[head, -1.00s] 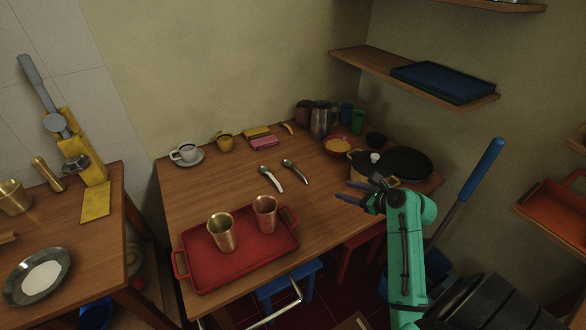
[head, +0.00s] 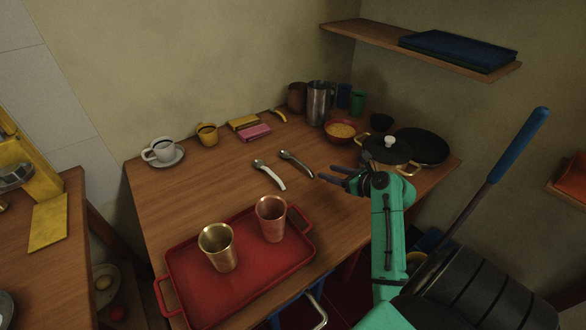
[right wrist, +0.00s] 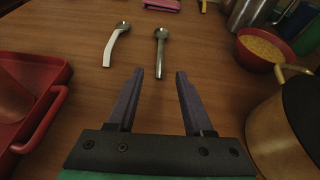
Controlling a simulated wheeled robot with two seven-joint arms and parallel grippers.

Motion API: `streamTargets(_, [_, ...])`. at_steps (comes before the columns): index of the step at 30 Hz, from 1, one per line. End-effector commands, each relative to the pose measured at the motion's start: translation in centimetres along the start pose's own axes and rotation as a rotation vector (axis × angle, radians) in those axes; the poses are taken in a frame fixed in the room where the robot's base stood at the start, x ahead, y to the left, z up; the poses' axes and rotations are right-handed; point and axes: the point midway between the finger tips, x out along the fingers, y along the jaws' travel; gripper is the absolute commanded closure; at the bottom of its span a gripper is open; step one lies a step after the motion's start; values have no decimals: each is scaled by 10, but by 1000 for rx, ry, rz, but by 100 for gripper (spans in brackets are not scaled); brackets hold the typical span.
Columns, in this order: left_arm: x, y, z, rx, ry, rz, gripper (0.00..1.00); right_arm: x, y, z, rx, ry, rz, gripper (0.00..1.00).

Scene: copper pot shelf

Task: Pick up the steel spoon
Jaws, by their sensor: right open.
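The steel spoon (head: 297,164) lies on the wooden table, grey all over. In the right wrist view the steel spoon (right wrist: 161,55) points away from me, with its handle end near the gap between my fingertips. A second spoon with a whitish handle (head: 270,176) lies left of it; it also shows in the right wrist view (right wrist: 116,45). My right gripper (head: 326,173) is open and empty, just right of the steel spoon's handle end in the head view. The fingertips also show in the right wrist view (right wrist: 160,73). My left gripper is not in view.
A red tray (head: 190,297) with two metal cups stands at the front left. A lidded pot (head: 387,152), a black pan (head: 421,146) and a red bowl (head: 341,131) stand to the right. A shelf (head: 370,38) hangs above. Bare table surrounds the spoons.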

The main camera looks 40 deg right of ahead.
Motion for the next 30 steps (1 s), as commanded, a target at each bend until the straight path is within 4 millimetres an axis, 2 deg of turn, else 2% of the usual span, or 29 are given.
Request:
streamTargets(4, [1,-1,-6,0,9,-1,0,23,0,1,0,-2,3,49])
streamTargets(9, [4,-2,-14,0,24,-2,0,69,0,1,-1,-1,2,49])
streamTargets(17, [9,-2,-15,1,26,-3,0,108,-1,-2,-2,-1,0,49])
streamTargets(21, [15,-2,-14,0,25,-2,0,136,-2,-5,-1,-1,1,49])
streamTargets(24, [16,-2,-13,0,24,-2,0,144,-2,-4,-2,-1,-1,49])
streamTargets(29, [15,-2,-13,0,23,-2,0,144,-2,-4,-2,0,-1,49])
streamTargets(30, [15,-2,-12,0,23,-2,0,144,-2,-4,-2,0,-1,56])
